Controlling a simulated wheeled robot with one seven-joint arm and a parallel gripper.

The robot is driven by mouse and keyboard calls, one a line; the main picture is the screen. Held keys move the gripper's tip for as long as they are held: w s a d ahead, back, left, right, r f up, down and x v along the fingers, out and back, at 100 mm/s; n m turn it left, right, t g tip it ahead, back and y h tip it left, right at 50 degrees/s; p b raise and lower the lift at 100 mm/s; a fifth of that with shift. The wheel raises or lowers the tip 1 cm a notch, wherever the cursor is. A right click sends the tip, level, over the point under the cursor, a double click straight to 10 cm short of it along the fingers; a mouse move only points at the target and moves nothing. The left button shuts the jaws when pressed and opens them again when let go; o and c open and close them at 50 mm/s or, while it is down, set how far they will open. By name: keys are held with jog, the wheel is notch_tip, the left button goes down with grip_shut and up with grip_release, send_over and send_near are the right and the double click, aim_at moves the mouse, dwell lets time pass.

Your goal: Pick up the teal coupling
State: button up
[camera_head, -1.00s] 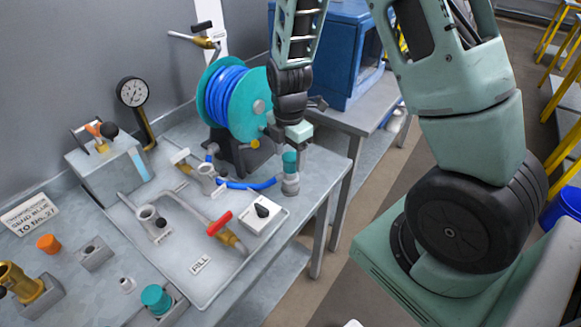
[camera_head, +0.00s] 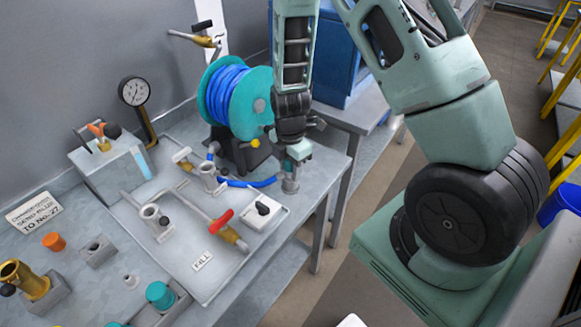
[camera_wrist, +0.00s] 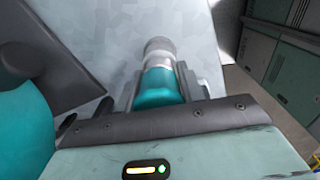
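The teal coupling is a teal sleeve with a pale metal end. In the wrist view, the teal coupling (camera_wrist: 158,86) lies between my two fingers, with its metal end pointing up the picture. In the head view, my gripper (camera_head: 291,168) is lowered over it at the right end of the bench, and the teal part is mostly hidden. The grey cylinder under it (camera_head: 290,185) shows below my fingers. My fingers are close on both sides of the sleeve; I cannot tell whether they touch it.
A teal reel with blue hose (camera_head: 232,98) stands just left of my gripper. A white switch box (camera_head: 262,213) and a red-handled valve (camera_head: 221,221) are nearby on the bench. Another teal cap (camera_head: 160,294) sits front left. A blue cabinet (camera_head: 340,60) stands behind.

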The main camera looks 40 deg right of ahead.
jog(key=c, duration=0.4)
jog(key=shift+r, duration=0.15)
notch_tip(320, 180, up, 10)
jog(key=shift+f+b, duration=0.1)
jog(key=shift+b, duration=0.7)
